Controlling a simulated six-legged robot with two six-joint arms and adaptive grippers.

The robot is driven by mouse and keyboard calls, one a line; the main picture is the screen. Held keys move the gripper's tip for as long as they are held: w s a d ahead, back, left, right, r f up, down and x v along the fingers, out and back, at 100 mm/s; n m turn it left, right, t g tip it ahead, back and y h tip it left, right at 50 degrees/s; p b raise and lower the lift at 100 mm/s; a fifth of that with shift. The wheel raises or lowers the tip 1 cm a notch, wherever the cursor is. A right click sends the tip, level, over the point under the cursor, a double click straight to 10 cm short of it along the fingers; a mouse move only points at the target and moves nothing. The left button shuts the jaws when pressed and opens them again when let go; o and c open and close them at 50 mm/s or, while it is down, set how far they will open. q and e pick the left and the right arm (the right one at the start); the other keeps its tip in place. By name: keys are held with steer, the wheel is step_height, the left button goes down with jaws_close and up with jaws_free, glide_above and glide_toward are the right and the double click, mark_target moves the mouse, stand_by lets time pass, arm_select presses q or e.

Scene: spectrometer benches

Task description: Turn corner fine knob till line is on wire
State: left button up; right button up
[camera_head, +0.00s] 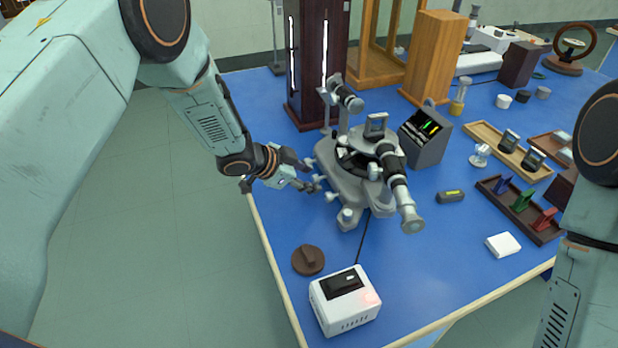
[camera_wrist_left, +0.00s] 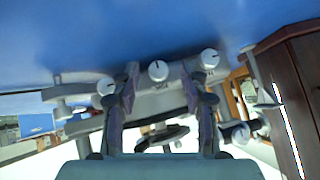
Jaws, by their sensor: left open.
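The grey spectrometer (camera_head: 355,180) stands on the blue bench, with a dark round table and a black-and-silver telescope (camera_head: 396,180) pointing to the front. Small silver knobs (camera_head: 331,196) stick out along its left side; I cannot tell which is the corner fine knob. In the left wrist view, a white-faced knob (camera_wrist_left: 158,70) lies between my finger lines, with others outside them. My left gripper (camera_wrist_left: 160,88) is open, its fingers apart, close to these knobs; contact is unclear. A grey box's screen (camera_head: 424,127) shows green and yellow lines; the wire cannot be made out.
A white box (camera_head: 344,299) and a brown round piece (camera_head: 308,260) are at the front left. A tall dark cabinet (camera_head: 316,60) stands behind the spectrometer. Trays (camera_head: 506,150) fill the right side. The bench's left edge runs under my left arm.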

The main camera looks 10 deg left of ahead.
arm_select(q)
steer(key=shift+s+d+r, duration=0.1)
steer(key=shift+d, duration=0.2)
steer(key=shift+w+a+f, duration=0.1)
steer(key=shift+w+f, duration=0.1)
steer(key=shift+w, duration=0.05)
steer(key=c, duration=0.3)
steer(key=shift+s+r, duration=0.1)
steer(key=shift+s, duration=0.05)
jaws_close()
